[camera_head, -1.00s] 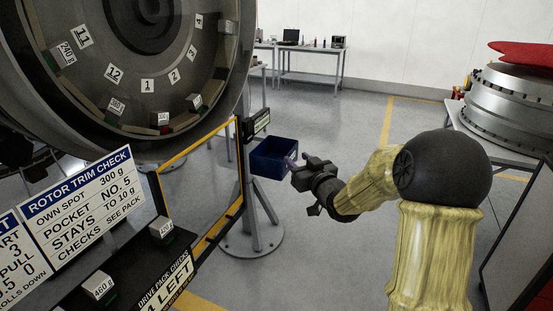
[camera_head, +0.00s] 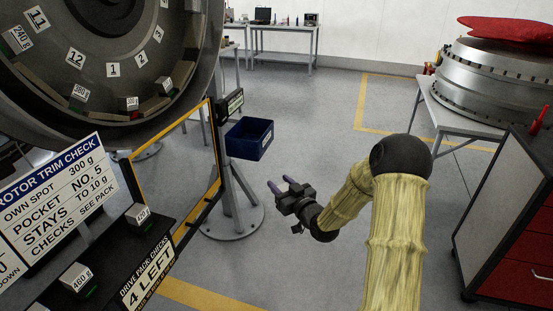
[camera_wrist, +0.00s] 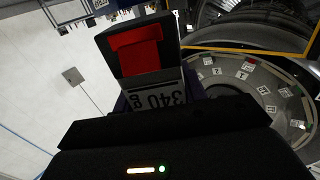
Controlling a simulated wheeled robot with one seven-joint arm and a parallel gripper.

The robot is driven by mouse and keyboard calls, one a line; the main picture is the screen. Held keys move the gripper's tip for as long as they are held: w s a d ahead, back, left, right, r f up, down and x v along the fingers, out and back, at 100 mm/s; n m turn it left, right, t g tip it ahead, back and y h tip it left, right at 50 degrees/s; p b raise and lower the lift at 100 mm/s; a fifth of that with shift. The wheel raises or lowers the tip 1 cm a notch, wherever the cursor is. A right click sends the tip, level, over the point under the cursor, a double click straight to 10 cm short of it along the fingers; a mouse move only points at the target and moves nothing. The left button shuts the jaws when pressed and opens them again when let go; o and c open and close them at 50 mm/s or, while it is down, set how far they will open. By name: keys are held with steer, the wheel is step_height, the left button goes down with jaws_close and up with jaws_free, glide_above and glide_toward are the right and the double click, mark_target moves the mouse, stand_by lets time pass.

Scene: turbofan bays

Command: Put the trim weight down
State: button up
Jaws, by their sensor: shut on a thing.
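The trim weight (camera_wrist: 140,62) is a dark block with a red patch and a white label reading 340 g. It shows in the wrist view, held in my gripper. In the head view my gripper (camera_head: 278,187) is in mid-air, right of and below the blue bin (camera_head: 238,142) in the picture. The bin is fixed to a grey stand beside the yellow-edged frame. The part of the bin's inside that shows looks empty.
The big rotor (camera_head: 115,45) at left carries several weights. The rotor trim check sign (camera_head: 60,210) stands in front. Below it a black rack (camera_head: 115,270) holds two weights. A red cabinet (camera_head: 510,220) and a silver engine part on a table are at right. Floor between is clear.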

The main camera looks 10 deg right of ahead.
steer(key=s+f+m+h, duration=0.1)
steer(key=s+f+h, duration=0.1)
steer(key=s+f, duration=0.3)
steer(key=s+a+f+m+h, duration=0.1)
steer(key=s+f, duration=0.5)
steer(key=f, duration=0.6)
steer(key=s+f+m+t+h, duration=0.1)
steer(key=s+f+m+h, duration=0.1)
steer(key=s+f, duration=0.3)
step_height(320, 180, down, 4)
steer(key=shift+s+a+f+h, duration=0.2)
steer(key=shift+a+h, duration=0.1)
steer(key=shift+h, duration=0.3)
